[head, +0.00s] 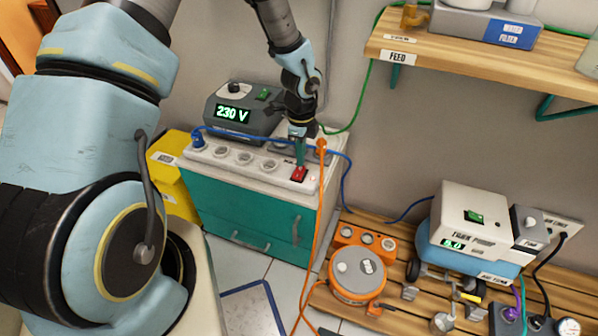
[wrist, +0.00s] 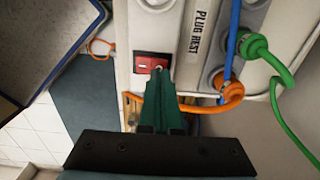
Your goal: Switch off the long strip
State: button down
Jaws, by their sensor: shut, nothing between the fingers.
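The long strip (head: 235,158) is a white bar with a row of round sockets. It lies along the front of the top of a teal cabinet. A red rocker switch (head: 299,174) sits at its right end and also shows in the wrist view (wrist: 146,65). A blue plug (head: 197,139) is in the strip's left end. My gripper (head: 300,164) is shut and empty, pointing down with its green fingertips at the switch. In the wrist view the fingertips (wrist: 160,76) overlap the switch's edge; I cannot tell whether they touch it. The rocker's position is unclear.
A grey unit reading 230 V (head: 238,112) stands behind the strip. Beside the switch, a "PLUG REST" piece (wrist: 204,30) holds a green plug (wrist: 254,46) and an orange plug (wrist: 224,84). An orange cable (head: 319,205) hangs at the cabinet's right. An orange reel (head: 357,275) sits lower right.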

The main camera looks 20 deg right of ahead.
jog(key=shift+f+b, duration=0.6)
jog(key=shift+f, duration=0.4)
dwell(0.8)
jog(key=shift+r, duration=0.15)
notch_tip(320, 180, up, 7)
jog(key=p, duration=0.6)
jog(key=shift+p, duration=0.35)
